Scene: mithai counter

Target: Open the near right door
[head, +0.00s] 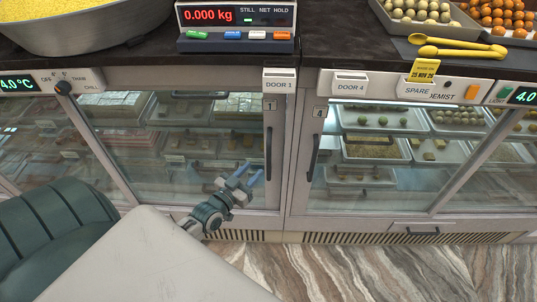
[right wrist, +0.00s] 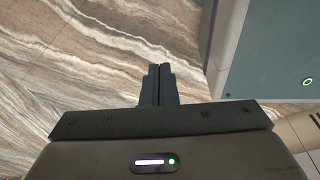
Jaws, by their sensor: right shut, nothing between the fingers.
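Two glass doors of the counter show in the head view, both shut. The left one (head: 195,165), under the "DOOR 1" label (head: 279,80), has a dark vertical handle (head: 268,153) at its right edge. The right one (head: 375,185), under the "DOOR 4" label (head: 350,83), has a dark handle (head: 313,158) at its left edge. My left gripper (head: 251,175) is open and empty in front of the lower part of door 1, left of its handle and apart from it. My right gripper (right wrist: 159,68) is shut and empty above the marbled floor.
Trays of sweets stand behind the glass. On the countertop are a scale display (head: 237,15), a large metal pan (head: 70,30) and yellow tongs (head: 455,46). A dark green chair-like thing (head: 55,230) is at lower left. The floor (head: 400,270) at right is clear.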

